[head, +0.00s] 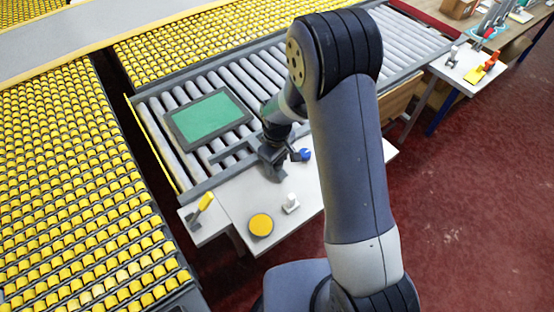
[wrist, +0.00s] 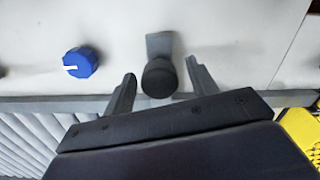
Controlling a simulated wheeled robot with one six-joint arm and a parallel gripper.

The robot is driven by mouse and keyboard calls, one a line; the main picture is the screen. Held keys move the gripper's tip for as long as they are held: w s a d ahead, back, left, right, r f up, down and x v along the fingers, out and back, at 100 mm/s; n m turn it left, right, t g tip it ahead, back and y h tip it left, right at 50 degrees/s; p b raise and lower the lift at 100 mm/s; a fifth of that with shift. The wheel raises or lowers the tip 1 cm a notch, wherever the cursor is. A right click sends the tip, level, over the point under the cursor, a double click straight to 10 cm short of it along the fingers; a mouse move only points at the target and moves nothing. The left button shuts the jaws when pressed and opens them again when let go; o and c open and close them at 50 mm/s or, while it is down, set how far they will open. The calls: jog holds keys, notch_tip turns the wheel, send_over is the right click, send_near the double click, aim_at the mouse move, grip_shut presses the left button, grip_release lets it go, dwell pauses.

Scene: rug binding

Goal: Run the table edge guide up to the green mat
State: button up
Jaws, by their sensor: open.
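The green mat (head: 206,117) lies in a dark frame on the grey roller bed in the head view. A grey bar (head: 229,154), which looks like the edge guide, lies on the rollers between the mat and my gripper (head: 272,168). In the wrist view, a round black knob (wrist: 159,77) on a grey bracket (wrist: 160,44) stands between the two fingers of my open gripper (wrist: 161,72). The fingers are apart on either side of the knob, with a gap visible. Whether the knob belongs to the bar cannot be told; my gripper hides that spot in the head view.
A blue knob (head: 305,154) is close beside my gripper; it also shows in the wrist view (wrist: 82,62). A white switch (head: 291,204), a yellow disc (head: 261,225) and a yellow lever (head: 205,202) are on the white tabletop (head: 240,205). Rollers between bar and mat look bare.

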grip_shut()
dwell(0.6)
